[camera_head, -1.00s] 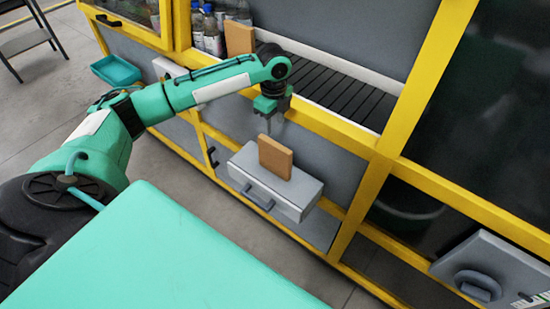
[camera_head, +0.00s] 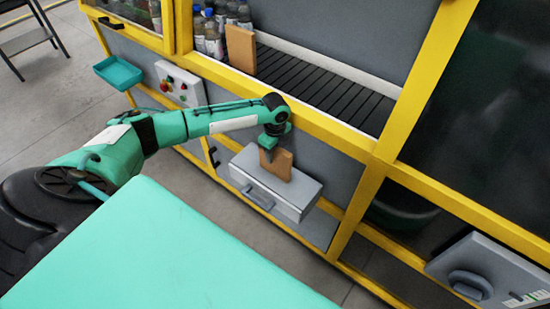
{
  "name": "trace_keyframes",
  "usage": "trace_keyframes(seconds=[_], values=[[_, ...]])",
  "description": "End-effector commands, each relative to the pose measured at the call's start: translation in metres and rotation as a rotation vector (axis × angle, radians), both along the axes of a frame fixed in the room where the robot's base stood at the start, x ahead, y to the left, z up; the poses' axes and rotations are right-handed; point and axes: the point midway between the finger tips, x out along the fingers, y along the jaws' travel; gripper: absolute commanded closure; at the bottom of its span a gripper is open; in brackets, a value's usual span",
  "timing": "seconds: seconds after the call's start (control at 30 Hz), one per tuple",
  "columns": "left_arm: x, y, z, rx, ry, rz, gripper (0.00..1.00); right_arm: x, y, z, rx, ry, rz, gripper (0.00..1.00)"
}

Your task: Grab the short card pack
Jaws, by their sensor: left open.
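An orange-brown card pack (camera_head: 281,166) stands upright on top of the grey box with a drawer handle (camera_head: 302,196). A second, similar pack (camera_head: 240,50) stands upright at the left end of the dark slatted conveyor. I cannot tell for sure from this view which one is the short pack. My left gripper (camera_head: 268,155) is open and points down at the upper left part of the pack on the grey box. It partly hides that pack. Whether the fingers touch it or straddle it is not clear. My right gripper is not in view.
Yellow frame bars (camera_head: 330,128) run close behind and above the grey box. Several bottles (camera_head: 212,38) stand left of the conveyor. A control panel with buttons (camera_head: 180,85) and a teal tray (camera_head: 118,72) are at the left. The conveyor's right part (camera_head: 350,100) is bare.

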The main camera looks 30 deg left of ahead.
Motion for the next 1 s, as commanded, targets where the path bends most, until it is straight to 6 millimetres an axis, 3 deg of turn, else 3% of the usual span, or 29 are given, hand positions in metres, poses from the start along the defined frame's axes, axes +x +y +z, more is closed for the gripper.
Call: trace_keyframes(seconds=[0.23,0.47,0.5,0.83,1.0], values=[[0.0,0.0,-0.003,0.0,0.0,-0.001,0.55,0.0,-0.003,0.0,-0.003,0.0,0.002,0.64],[0.0,0.0,-0.002,0.0,0.0,-0.001,0.98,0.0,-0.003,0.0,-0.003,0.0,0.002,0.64],[0.0,0.0,-0.002,0.0,0.0,-0.001,1.0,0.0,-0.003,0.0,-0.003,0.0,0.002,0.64],[0.001,0.0,0.001,0.0,-0.002,0.0,1.0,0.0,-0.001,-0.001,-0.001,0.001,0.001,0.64],[0.001,0.001,0.014,0.0,-0.003,-0.001,1.0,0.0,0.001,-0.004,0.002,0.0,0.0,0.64]])
